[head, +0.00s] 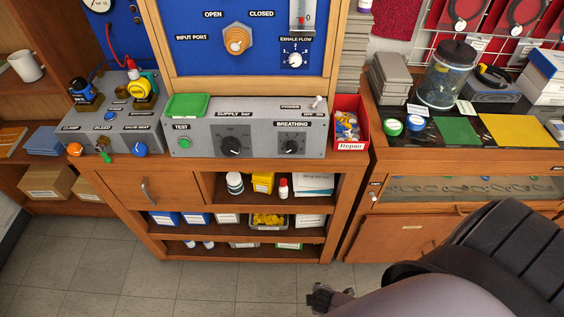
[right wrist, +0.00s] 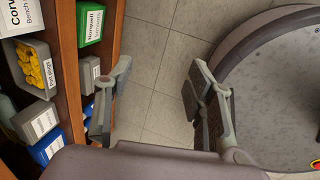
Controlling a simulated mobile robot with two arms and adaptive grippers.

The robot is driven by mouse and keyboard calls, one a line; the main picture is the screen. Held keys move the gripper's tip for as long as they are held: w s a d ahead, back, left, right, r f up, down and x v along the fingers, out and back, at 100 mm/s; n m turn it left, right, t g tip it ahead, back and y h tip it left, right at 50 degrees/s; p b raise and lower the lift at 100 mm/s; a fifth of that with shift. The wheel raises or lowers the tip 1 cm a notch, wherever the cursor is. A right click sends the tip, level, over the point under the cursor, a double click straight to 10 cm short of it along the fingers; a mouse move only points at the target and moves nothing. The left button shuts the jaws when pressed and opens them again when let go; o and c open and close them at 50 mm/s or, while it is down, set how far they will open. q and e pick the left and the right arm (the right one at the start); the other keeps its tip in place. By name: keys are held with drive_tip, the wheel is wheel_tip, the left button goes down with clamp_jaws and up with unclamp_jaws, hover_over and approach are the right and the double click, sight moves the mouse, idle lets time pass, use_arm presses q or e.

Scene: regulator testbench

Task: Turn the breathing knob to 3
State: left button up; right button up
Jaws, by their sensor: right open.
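The breathing knob (head: 290,147) is a small black dial on the right part of the grey control box's (head: 215,148) front, under the BREATHING label, in the head view. Its pointer setting is too small to read. My right gripper (head: 328,298) is low at the bottom of the head view, over the floor in front of the bench and well away from the knob. In the right wrist view my right gripper (right wrist: 155,103) is open, with only floor between its fingers. My left gripper is not in view.
A red bin (head: 347,131) stands right of the box. Shelves below hold bottles and boxes, including a grey bin of yellow parts (right wrist: 30,62). The tiled floor (head: 200,283) is clear.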

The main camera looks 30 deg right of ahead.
drive_tip(key=w+r+n+t+h+b, duration=0.1)
drive_tip(key=w+r+n+t+b, duration=0.1)
drive_tip(key=w+r+n, duration=0.45)
drive_tip(key=n+t+h+b, duration=0.7)
drive_tip(key=n+t+b, duration=0.1)
drive_tip(key=n+t, duration=0.35)
approach(292, 149)
drive_tip(key=shift+g, duration=0.45)
drive_tip(key=x, duration=0.9)
drive_tip(key=shift+w+r+p, duration=0.25)
drive_tip(key=shift+r+p, duration=0.05)
drive_tip(key=shift+p, duration=0.05)
drive_tip(key=c, duration=1.2)
drive_tip(key=shift+o, duration=0.2)
